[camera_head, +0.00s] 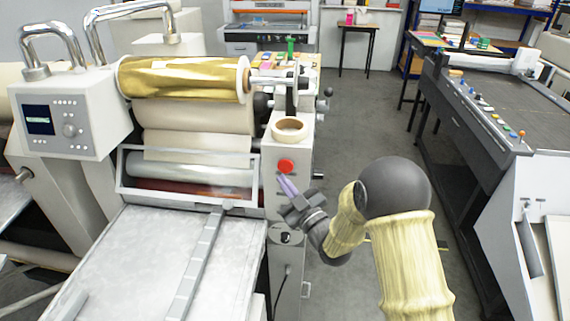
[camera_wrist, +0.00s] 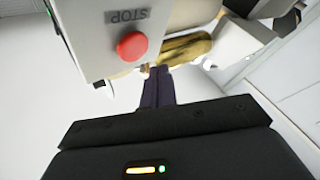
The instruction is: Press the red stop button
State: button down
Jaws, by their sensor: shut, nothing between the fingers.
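The red stop button (camera_head: 286,166) is a round red cap on the light grey front panel of the foil machine's right-hand post. In the wrist view the red button (camera_wrist: 132,46) shows beside the upside-down word STOP. My gripper (camera_head: 283,181) is shut and empty, its purple fingers pointing up and left towards the panel, just below the button in the head view. In the wrist view the gripper fingers (camera_wrist: 158,78) lie just right of and below the button. The button is fully in sight, and I see no clear contact with it.
A roll of tape (camera_head: 289,128) lies on top of the post above the button. A black knob (camera_head: 286,238) is lower on the post. The machine's metal bed (camera_head: 135,265) extends at left. A dark table machine (camera_head: 490,100) stands at right, with open floor between.

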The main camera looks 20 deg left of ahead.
aim_at(279, 165)
jog(key=shift+w+a, duration=0.15)
jog(key=shift+w, duration=0.35)
jog(key=shift+w+a, duration=0.15)
jog(key=shift+w, duration=0.35)
jog(key=shift+w+f+b, duration=0.1)
jog(key=shift+w+b, duration=0.1)
jog(key=shift+b, duration=0.45)
dwell(0.8)
jog(key=shift+w+a, duration=0.1)
jog(key=shift+w, duration=0.05)
jog(key=shift+w+a+b, duration=0.15)
jog(key=shift+w+b, duration=0.25)
jog(key=shift+b, duration=0.05)
dwell(0.8)
jog(key=shift+s, duration=0.1)
jog(key=shift+s+d+b, duration=0.25)
jog(key=shift+s+b, duration=0.4)
